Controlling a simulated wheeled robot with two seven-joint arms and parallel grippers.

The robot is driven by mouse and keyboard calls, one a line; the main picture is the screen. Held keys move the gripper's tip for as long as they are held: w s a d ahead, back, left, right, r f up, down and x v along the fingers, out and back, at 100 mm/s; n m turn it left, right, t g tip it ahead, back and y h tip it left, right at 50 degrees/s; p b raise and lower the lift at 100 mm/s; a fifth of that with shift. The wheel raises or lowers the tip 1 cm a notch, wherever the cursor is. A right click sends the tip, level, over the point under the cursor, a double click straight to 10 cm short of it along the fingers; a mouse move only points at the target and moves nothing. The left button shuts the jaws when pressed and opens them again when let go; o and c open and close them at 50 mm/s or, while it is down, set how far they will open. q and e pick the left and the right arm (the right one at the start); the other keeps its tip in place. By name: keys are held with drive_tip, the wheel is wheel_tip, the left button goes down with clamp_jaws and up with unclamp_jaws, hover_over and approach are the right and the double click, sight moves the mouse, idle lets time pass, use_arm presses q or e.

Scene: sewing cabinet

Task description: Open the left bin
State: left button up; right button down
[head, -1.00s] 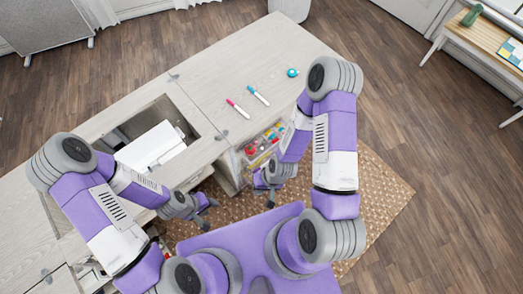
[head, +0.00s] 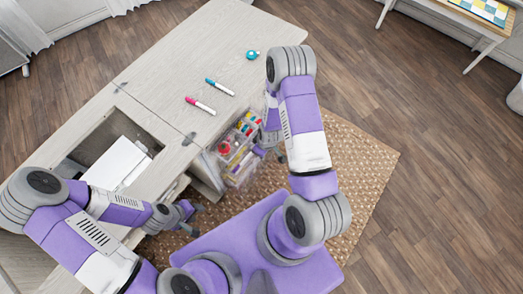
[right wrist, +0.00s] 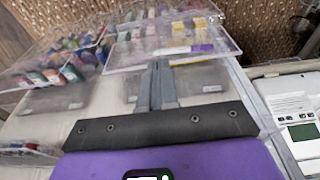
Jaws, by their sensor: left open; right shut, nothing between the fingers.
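Clear plastic bins (head: 236,150) with colourful sewing supplies sit on the inside of the cabinet under the tabletop. I cannot tell which is the left bin. My right gripper (head: 272,152) is shut and empty beside the bins; its fingers also show in the right wrist view (right wrist: 156,70). I cannot tell if they touch a bin. My left gripper (head: 192,216) is open and empty, left of the bins near the cabinet front.
The wooden cabinet top (head: 185,65) carries a pink marker (head: 200,105), a blue marker (head: 219,86) and a teal round item (head: 252,55). A white sewing machine (head: 118,165) sits in the cabinet opening. A woven rug (head: 360,160) covers the floor at right.

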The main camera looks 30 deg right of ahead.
use_arm(q)
drive_tip(key=shift+f+b, duration=0.8)
drive_tip(key=shift+f, duration=0.15)
use_arm(e)
drive_tip(key=f, duration=0.4)
drive_tip(key=w+f, duration=0.1)
drive_tip(key=f, duration=0.1)
drive_tip(key=shift+a, duration=0.25)
